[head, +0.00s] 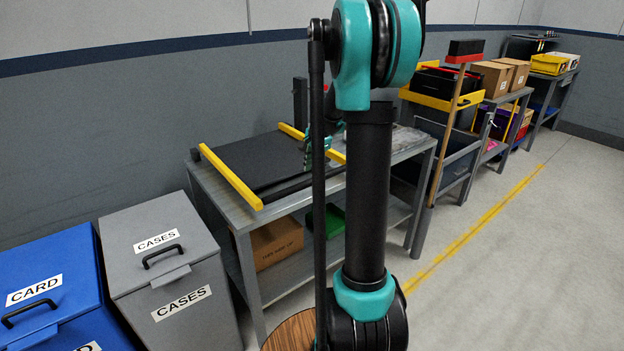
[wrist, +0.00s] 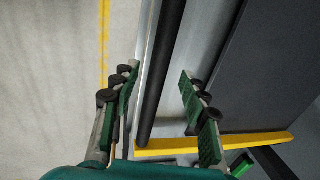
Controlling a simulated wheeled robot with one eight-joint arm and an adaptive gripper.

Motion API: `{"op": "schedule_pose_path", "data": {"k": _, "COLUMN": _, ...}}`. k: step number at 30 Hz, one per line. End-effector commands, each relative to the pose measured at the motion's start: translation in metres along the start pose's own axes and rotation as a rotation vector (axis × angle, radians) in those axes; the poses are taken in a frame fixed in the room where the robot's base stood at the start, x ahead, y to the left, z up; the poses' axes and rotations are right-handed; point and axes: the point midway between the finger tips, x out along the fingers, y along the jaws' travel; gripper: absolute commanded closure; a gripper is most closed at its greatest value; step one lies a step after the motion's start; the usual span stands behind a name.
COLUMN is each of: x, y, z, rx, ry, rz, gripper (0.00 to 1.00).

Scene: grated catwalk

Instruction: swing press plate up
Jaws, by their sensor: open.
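The press plate (head: 262,158) is a flat dark panel lying level on a grey metal table, with yellow bars (head: 230,177) at its ends. In the wrist view the plate (wrist: 275,70) fills the right side. A black round bar (wrist: 166,65) runs along its front edge, and one yellow bar (wrist: 215,144) crosses at the bottom. My gripper (wrist: 158,75) is open, and the black bar passes between its fingers in the picture. I cannot tell whether the fingers reach down around it. In the head view my gripper (head: 313,148) is partly hidden by my arm, over the plate's right part.
The grey table (head: 247,221) has a lower shelf with a cardboard box (head: 276,243) and a green bin (head: 327,220). Grey (head: 165,270) and blue (head: 55,290) lidded bins stand at left. More workbenches stand at right. The floor (head: 500,260) in front is clear.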

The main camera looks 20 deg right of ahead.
Motion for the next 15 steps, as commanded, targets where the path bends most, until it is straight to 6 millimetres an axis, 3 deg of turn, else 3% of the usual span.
{"op": "schedule_pose_path", "data": {"k": 6, "x": 0.03, "y": 0.0, "z": 0.0, "rx": -0.001, "ry": 0.0, "rz": 0.0, "gripper": 0.56}}
{"op": "schedule_pose_path", "data": {"k": 15, "x": 0.041, "y": 0.0, "z": 0.001, "rx": -0.001, "ry": 0.0, "rz": 0.0, "gripper": 0.56}}
